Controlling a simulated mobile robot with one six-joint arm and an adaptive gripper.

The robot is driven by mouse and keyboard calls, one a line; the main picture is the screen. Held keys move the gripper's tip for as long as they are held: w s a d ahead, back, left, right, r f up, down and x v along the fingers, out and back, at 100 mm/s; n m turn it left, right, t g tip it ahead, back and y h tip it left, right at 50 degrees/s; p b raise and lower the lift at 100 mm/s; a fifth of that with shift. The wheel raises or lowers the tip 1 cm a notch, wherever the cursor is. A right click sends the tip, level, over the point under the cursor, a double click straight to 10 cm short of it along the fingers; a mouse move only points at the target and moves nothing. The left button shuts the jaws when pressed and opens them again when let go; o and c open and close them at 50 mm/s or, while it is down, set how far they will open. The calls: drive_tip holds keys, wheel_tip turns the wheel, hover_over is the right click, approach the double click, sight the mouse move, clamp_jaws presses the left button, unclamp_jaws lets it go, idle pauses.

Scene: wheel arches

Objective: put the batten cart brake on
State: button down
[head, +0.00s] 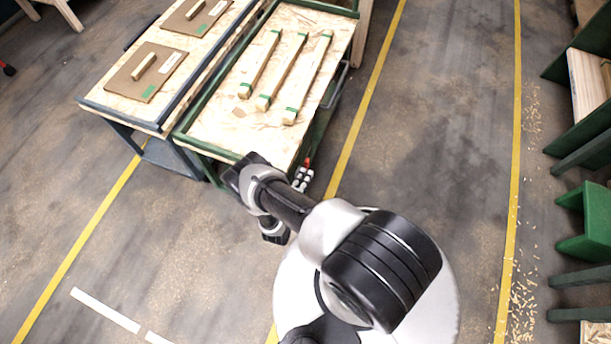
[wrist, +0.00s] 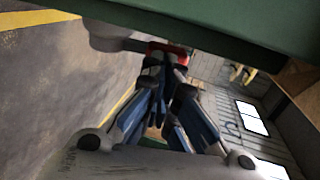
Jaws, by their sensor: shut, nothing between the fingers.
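The batten cart (head: 215,142) has a green frame and a pale board top carrying several green-ended battens (head: 308,78). Its green edge also fills the top of the wrist view (wrist: 230,28). A small red part (head: 308,162), seemingly the brake lever, sits low at the cart's near right corner. It also shows in the wrist view (wrist: 168,48), beside a grey rounded part under the cart. My gripper (head: 303,178) is low at that corner. In the wrist view my gripper (wrist: 163,70) is shut and empty, fingertips at or just short of the red part; contact cannot be told.
A second cart (head: 97,100) with brown panels stands close on the left. Yellow floor lines (head: 362,100) run past the carts. The floor to the right is open up to green-framed racks (head: 585,215) and scattered wood shavings (head: 524,300).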

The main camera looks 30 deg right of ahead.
drive_tip(key=shift+w+d, duration=0.1)
drive_tip(key=shift+d, duration=0.05)
drive_tip(key=g+y+p, duration=0.1)
drive_tip(key=w+d+y+p, duration=0.1)
drive_tip(key=shift+w+d+r+g+y+p, duration=0.15)
drive_tip(key=shift+d+r+g+y+p, duration=0.15)
drive_tip(key=shift+g, duration=0.1)
idle(0.3)
drive_tip(key=p+v, duration=0.3)
drive_tip(key=v, duration=1.1)
drive_tip(key=shift+f, duration=0.35)
drive_tip(key=shift+a, duration=0.15)
